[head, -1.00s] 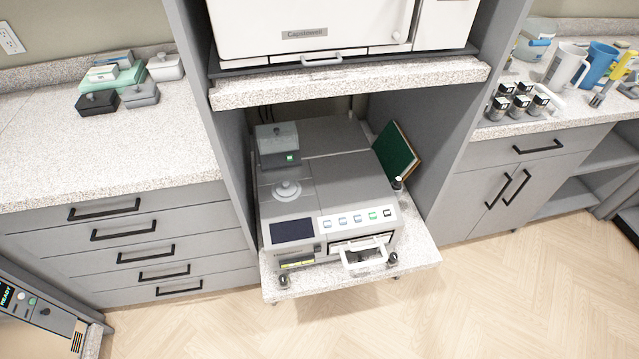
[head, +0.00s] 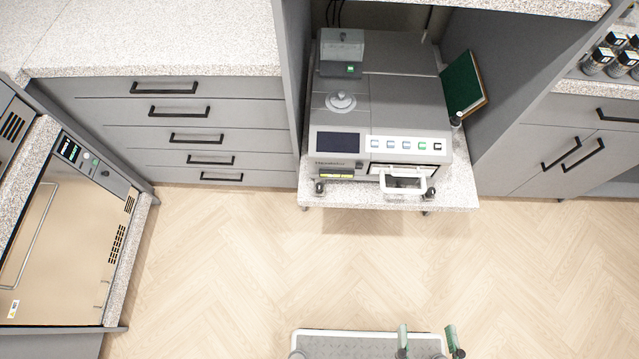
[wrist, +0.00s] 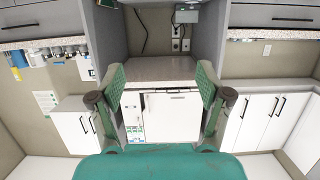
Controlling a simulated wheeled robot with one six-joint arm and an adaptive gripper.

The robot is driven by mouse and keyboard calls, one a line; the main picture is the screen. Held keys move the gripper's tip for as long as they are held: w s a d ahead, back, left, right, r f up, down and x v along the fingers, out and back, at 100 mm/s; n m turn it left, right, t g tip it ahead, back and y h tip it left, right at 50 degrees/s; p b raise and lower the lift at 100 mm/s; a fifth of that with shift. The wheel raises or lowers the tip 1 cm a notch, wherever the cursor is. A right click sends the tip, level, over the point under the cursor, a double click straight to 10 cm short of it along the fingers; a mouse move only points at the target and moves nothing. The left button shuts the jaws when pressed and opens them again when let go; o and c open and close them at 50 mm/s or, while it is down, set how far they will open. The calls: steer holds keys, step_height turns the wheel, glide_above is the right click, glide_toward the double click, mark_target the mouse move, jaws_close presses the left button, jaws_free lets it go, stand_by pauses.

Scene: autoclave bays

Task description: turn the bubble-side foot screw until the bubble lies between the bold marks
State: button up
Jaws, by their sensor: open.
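The grey bench instrument (head: 352,110) stands on a pull-out stone shelf in the head view. A small yellow-green strip (head: 337,176), which looks like the level vial, is low on its front left. Its bubble and bold marks are too small to make out. A dark foot screw (head: 319,187) is at the front left corner, beside the strip. Another foot screw (head: 431,194) is at the front right. My gripper (head: 428,342) is at the bottom edge, well apart from the instrument. In the wrist view my gripper (wrist: 161,84) is open and empty, with green pads wide apart.
A white handle (head: 404,184) juts from the instrument's front, near the right foot screw. A green book (head: 464,84) leans at its right. Drawers (head: 190,125) stand left, a autoclave-like unit (head: 70,220) farther left. The floor (head: 250,270) before the shelf is clear.

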stand_by(0.3)
steer(key=shift+w+f, duration=0.2)
steer(key=shift+f, duration=0.05)
steer(key=c, duration=0.7)
steer(key=w+f, duration=0.1)
steer(key=f, duration=0.1)
steer(key=w+a+f+t, duration=0.1)
steer(key=w+f, duration=0.1)
steer(key=w+f+n+t, duration=0.1)
steer(key=f, duration=0.2)
steer(key=shift+w+a+y, duration=0.15)
steer(key=shift+w+y, duration=0.25)
steer(key=shift+c, duration=0.3)
steer(key=n+g+y, duration=0.4)
steer(key=n+y, duration=0.4)
steer(key=y, duration=0.4)
glide_toward(322, 190)
steer(key=x, duration=0.9)
steer(key=shift+w+r, duration=0.15)
steer(key=shift+a, duration=0.15)
jaws_close()
